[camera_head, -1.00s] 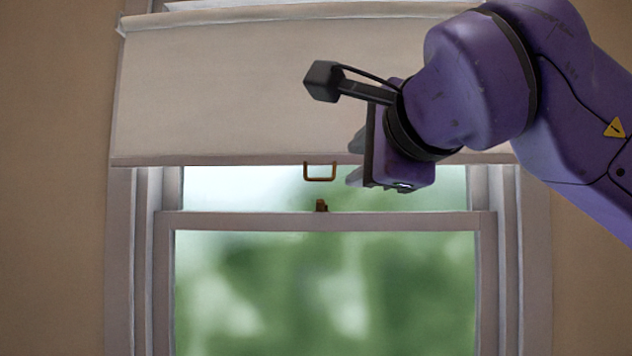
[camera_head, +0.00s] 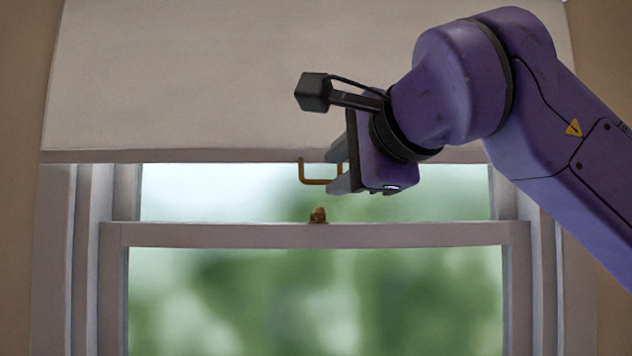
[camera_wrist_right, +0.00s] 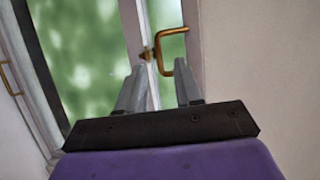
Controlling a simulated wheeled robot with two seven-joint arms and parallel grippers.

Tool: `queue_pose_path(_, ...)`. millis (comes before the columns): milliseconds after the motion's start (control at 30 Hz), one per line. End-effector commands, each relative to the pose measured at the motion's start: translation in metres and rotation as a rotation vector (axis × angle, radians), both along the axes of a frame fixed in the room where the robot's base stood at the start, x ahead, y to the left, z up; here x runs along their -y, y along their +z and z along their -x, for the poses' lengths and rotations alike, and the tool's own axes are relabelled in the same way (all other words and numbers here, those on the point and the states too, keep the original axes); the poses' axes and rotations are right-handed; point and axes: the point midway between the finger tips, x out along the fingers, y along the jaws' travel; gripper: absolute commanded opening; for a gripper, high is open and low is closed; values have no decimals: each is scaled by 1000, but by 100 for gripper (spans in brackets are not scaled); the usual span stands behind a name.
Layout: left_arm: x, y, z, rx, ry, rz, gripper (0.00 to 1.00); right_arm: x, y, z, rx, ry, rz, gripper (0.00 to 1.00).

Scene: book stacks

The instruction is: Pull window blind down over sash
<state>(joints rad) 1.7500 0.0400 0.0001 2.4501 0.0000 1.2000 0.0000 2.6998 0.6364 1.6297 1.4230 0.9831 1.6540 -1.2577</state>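The beige window blind (camera_head: 200,80) hangs over the upper part of the window, its bottom rail above the sash (camera_head: 200,235). A brass U-shaped pull handle (camera_head: 302,172) hangs from the rail; it also shows in the right wrist view (camera_wrist_right: 168,38). My right gripper (camera_head: 338,167) is at the handle's right side, and one finger overlaps that side in the head view. In the right wrist view the right gripper (camera_wrist_right: 159,68) has its fingers apart, with the handle just ahead near the right fingertip. Contact cannot be told. My left gripper is not in view.
A small brass sash latch (camera_head: 318,215) sits on the sash's top rail, just below the handle. The window frame (camera_head: 52,260) stands on both sides. Another brass handle (camera_wrist_right: 8,78) shows at the wrist view's left edge. The space before the lower glass is clear.

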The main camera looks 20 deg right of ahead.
Motion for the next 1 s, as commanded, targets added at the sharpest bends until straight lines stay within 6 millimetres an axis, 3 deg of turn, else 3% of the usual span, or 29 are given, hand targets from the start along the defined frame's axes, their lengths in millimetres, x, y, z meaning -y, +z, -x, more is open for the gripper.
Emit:
queue_pose_path(100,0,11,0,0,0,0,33,-4,-4,-29,-7,1,1,35)
queue_pose_path(300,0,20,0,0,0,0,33,-8,-12,-62,-4,-1,1,35)
queue_pose_path(667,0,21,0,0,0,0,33,-8,-15,-71,0,-3,-1,35)
queue_pose_path(767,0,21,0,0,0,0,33,-8,-15,-71,-1,-4,0,6)
queue_pose_path(800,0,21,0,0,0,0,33,-7,-16,-71,-1,-4,0,0)
queue_pose_path(1000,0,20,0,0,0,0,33,-7,-16,-72,-1,-5,-1,0)
